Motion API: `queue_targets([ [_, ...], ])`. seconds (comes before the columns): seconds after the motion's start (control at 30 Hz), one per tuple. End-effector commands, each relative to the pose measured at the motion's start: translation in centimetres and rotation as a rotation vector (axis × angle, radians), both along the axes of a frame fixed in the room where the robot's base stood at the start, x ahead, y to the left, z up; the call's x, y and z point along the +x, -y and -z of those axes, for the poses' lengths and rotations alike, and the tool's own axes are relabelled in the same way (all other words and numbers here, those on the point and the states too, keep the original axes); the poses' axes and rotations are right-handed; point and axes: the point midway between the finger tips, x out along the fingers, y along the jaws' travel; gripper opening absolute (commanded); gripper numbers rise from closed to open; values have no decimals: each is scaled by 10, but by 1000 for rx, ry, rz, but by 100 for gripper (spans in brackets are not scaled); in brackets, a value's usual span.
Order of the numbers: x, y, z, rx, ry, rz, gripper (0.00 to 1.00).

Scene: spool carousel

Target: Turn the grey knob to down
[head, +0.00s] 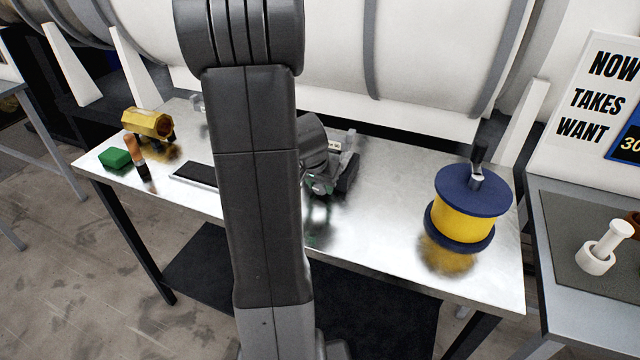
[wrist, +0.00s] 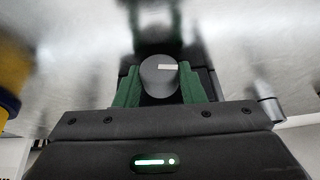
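The grey knob (wrist: 157,80) shows in the wrist view as a round cap with a white pointer mark on its right side, pointing right in the picture. My gripper (wrist: 160,84) has its two green fingers on either side of the knob. Their inner faces appear to touch its left and right sides, so it looks shut on it. In the head view my arm hides the knob. A dark device (head: 346,172) with a pale label shows partly behind my wrist on the metal table.
The metal table (head: 395,215) holds a yellow spool with blue flanges (head: 462,222) at right. At left are a gold hexagonal piece (head: 148,123), a green block (head: 115,158), an orange-and-black item (head: 135,155) and a black flat pad (head: 196,174). A large white cylinder (head: 420,50) spans behind.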

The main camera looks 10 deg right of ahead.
Motion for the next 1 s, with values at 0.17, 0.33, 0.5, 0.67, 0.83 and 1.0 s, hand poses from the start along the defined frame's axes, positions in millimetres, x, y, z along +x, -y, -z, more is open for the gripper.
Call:
queue_targets([
  [0.17,0,0,0,0,0,0,13],
  [0.33,1,-1,4,-20,-15,-4,13],
  [0.5,2,-3,8,-87,-60,-6,13],
  [0.67,3,-4,7,-164,-112,-4,13],
  [0.83,2,-4,4,-218,-149,-1,13],
  [1.0,2,-4,1,-227,-155,0,13],
])
